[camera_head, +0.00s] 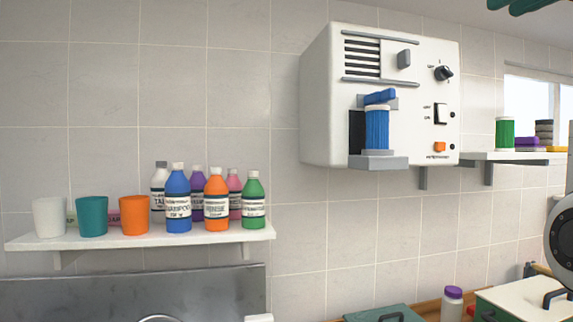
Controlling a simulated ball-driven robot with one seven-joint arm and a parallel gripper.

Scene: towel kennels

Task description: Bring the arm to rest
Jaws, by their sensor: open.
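Part of my arm (562,240), a white link with a dark round joint, shows at the right edge, in front of the wall and beside a green-sided box. The rest of the arm is outside the picture.
A white wall machine (380,60) holds a blue cylinder (377,130) on its grey ledge. A left shelf (25,240) carries several bottles and cups. A right shelf (520,156) holds a green cylinder (504,134). A white-topped box (520,300) stands lower right, close to my arm.

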